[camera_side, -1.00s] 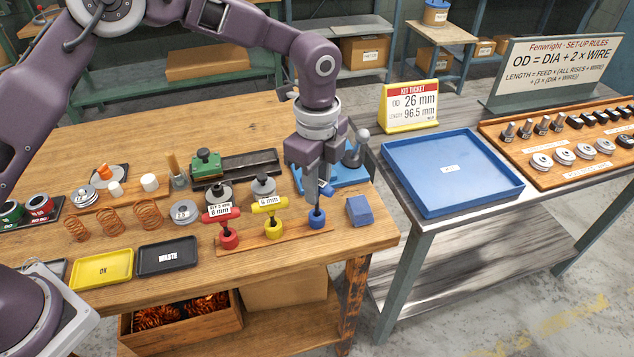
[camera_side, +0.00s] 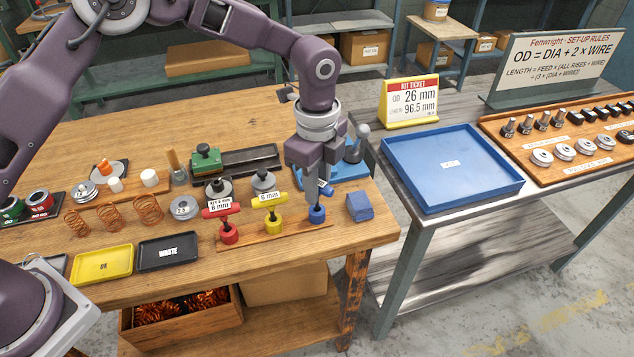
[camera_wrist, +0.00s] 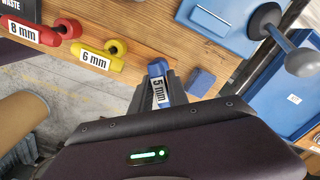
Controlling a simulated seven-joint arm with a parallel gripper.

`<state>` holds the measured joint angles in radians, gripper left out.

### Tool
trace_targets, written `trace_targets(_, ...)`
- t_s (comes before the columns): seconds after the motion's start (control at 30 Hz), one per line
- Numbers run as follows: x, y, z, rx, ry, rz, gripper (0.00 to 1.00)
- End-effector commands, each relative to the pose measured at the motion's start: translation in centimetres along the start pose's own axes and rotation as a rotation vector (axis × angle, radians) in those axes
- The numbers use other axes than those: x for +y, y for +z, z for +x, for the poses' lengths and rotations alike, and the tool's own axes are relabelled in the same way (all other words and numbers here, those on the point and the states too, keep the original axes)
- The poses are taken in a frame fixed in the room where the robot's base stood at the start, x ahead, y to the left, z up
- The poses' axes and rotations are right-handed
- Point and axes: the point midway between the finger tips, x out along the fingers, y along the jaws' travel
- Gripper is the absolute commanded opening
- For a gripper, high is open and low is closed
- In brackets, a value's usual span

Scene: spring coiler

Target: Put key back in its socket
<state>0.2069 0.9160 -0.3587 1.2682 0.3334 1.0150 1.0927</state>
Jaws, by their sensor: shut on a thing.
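The blue key, labelled 5 mm, is held in my gripper; its handle shows in the side view (camera_side: 327,190) and in the wrist view (camera_wrist: 158,85). My gripper (camera_side: 318,192) is shut on this handle and points down. The blue socket (camera_side: 317,214) is at the right end of a wooden rack (camera_side: 292,233), directly below the gripper. The fingers mostly hide the key's shank, so I cannot tell how far it is in the socket.
A red 8 mm key (camera_side: 221,209) and a yellow 6 mm key (camera_side: 269,200) stand in sockets left of the gripper. A blue block (camera_side: 359,207) lies close on the right. A blue machine base (camera_side: 347,177) stands behind. The table's front edge is near.

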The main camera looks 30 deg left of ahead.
Motion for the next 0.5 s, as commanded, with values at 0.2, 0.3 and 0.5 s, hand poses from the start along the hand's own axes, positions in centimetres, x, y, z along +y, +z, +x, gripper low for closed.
trace_targets(0.2,-0.01,-0.01,0.05,0.000,0.000,0.000,0.00)
trace_targets(0.3,-0.01,-0.01,0.22,0.000,0.000,0.000,0.00)
trace_targets(0.5,-0.02,-0.01,0.62,0.000,-0.001,0.000,0.00)
